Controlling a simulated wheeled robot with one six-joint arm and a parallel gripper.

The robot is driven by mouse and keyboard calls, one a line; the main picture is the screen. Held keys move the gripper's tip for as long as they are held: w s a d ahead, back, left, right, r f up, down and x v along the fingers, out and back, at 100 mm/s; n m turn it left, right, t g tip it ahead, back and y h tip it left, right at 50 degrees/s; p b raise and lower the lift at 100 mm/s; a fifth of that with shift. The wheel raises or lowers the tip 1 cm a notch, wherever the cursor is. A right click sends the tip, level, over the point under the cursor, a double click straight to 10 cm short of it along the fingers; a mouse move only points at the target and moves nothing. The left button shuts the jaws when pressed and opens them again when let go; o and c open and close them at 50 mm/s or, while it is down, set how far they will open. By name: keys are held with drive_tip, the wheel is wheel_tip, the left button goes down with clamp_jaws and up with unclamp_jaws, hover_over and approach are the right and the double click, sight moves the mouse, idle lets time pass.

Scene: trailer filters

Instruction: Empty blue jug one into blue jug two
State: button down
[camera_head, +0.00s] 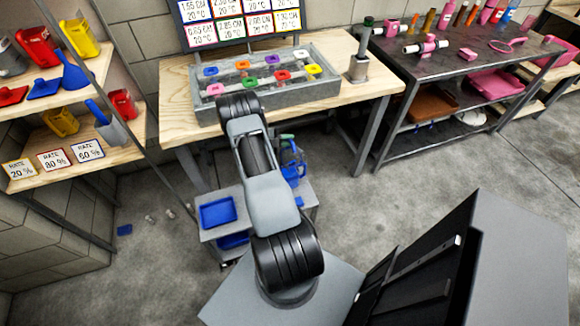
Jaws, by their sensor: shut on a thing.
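A blue jug-like thing (293,171) shows just right of my arm, at the small grey cart below the workbench. My arm hides part of it, and I cannot tell whether it stands on the cart or is held. A small green and dark piece (287,139) shows just above it; it is too small to name. My arm rises from its base, bends at the bench front and folds down behind itself, so my gripper is hidden. I cannot make out a second blue jug at the cart, nor what any jug contains.
The grey cart holds a blue tray (217,212). The wooden workbench (370,92) carries a grey box (325,87) with coloured knobs. Shelves at left hold coloured jugs and scoops. A dark table (455,75) stands right. A blue piece (124,230) lies on the floor.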

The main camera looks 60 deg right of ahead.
drive_tip(key=shift+w+d+f+n+b, duration=0.2)
drive_tip(key=shift+w+d+n+b, duration=0.3)
drive_tip(key=shift+w+n+b, duration=0.15)
idle(0.5)
idle(0.8)
